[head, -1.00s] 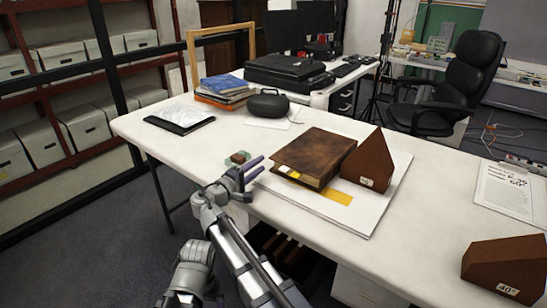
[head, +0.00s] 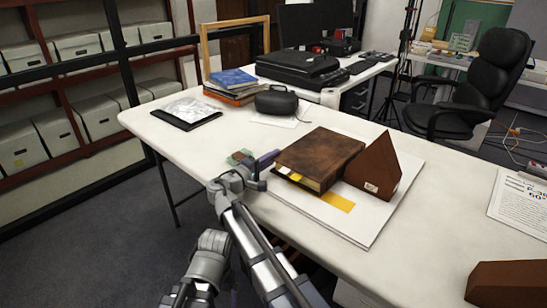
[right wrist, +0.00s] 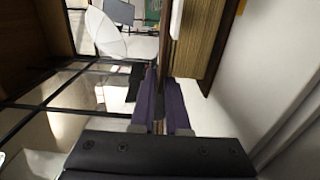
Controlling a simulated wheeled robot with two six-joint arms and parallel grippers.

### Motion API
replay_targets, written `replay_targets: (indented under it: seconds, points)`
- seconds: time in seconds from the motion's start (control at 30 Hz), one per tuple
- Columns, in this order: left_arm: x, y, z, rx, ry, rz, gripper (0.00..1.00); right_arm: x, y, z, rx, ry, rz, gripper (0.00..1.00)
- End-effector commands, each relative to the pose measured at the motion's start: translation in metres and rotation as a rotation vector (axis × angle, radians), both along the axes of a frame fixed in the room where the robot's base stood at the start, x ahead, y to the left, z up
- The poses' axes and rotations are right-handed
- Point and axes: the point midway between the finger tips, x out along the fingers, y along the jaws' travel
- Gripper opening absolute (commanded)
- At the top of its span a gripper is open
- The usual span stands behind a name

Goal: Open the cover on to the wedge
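A thick brown leather-covered book (head: 320,152) lies closed on a white board (head: 375,225) on the table. A brown triangular wedge (head: 376,168) with a small white label stands against the book's right side. My right gripper (head: 265,162) is at the book's left edge, its purple fingers close together. In the right wrist view the fingers (right wrist: 162,105) lie either side of the thin brown cover edge (right wrist: 165,45), beside the page block (right wrist: 195,40); they look shut on it. My left gripper is not in view; part of an arm shows at the bottom.
A yellow strip (head: 338,202) lies on the board before the book. A second brown wedge (head: 508,283) is at the lower right, near a printed sheet (head: 520,205). A small greenish item (head: 240,157) is just left of my gripper. A black case (head: 275,101) stands behind.

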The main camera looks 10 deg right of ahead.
Motion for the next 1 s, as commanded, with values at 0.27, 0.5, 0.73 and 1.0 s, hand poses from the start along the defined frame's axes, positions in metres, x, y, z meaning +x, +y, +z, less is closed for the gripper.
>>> replay_targets:
  seconds: [0.27, 0.5, 0.73, 1.0]
  points:
    - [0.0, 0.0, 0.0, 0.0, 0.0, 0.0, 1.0, -0.0001, -0.0002, -0.0001, 0.0, 0.0, 0.0, 0.0]
    - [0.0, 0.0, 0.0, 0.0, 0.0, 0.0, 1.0, -0.0001, -0.0002, -0.0001, 0.0, 0.0, 0.0, 0.0]
    - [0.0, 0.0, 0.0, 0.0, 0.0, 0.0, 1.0, -0.0002, -0.0003, -0.0002, 0.001, 0.001, -0.001, 0.0]
    - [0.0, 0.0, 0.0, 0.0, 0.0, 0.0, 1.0, -0.0002, -0.0002, -0.0002, 0.001, 0.001, -0.001, 0.0]
